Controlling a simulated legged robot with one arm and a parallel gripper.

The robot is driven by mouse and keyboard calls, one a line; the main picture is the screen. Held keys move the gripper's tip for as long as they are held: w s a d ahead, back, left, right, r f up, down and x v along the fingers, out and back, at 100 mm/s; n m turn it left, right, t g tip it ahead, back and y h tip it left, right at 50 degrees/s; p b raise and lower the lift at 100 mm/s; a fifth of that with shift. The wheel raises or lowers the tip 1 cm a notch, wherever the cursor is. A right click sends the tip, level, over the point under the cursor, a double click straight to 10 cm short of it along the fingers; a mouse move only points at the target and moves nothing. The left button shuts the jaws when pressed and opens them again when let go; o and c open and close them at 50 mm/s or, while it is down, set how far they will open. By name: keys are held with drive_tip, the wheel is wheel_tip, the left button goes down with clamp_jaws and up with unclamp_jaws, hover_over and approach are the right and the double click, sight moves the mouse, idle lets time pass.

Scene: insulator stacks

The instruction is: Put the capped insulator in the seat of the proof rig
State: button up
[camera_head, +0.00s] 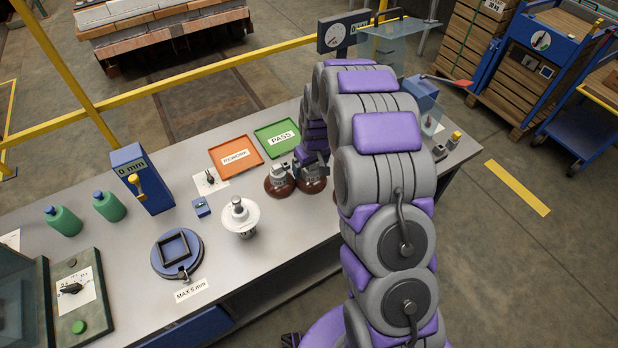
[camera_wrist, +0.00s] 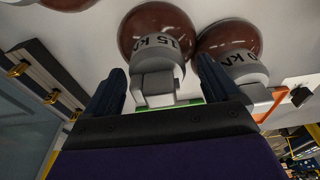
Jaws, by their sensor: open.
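Two brown insulators with grey metal caps stand side by side on the bench, the left one (camera_head: 279,185) and the right one (camera_head: 311,184). In the wrist view one cap reads 15 kN (camera_wrist: 160,45); the neighbour's label (camera_wrist: 235,50) is partly hidden by a finger. My gripper (camera_head: 312,165) is low over the right insulator. Its open fingers (camera_wrist: 160,70) stand on either side of the 15 kN insulator's cap; contact cannot be told. A gauge panel (camera_head: 338,33) and a clear shield (camera_head: 395,45), apparently the proof rig, stand at the back right. My arm hides the seat.
A white insulator (camera_head: 240,217) stands left of the brown ones. Behind are the orange RE-WORK tray (camera_head: 236,157) and green PASS tray (camera_head: 280,137). A blue 0 mm gauge (camera_head: 147,180), round blue fixture (camera_head: 177,253) and green bottles (camera_head: 64,221) occupy the left.

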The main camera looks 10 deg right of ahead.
drive_tip(key=shift+d+r, duration=0.1)
drive_tip(key=shift+d, duration=0.55)
drive_tip(key=shift+c, duration=1)
drive_tip(key=shift+a, duration=0.95)
drive_tip(key=c, duration=0.6)
drive_tip(key=shift+d, duration=0.6)
drive_tip(key=c, duration=0.6)
drive_tip(key=shift+s, duration=0.1)
clamp_jaws()
drive_tip(key=shift+a, duration=0.15)
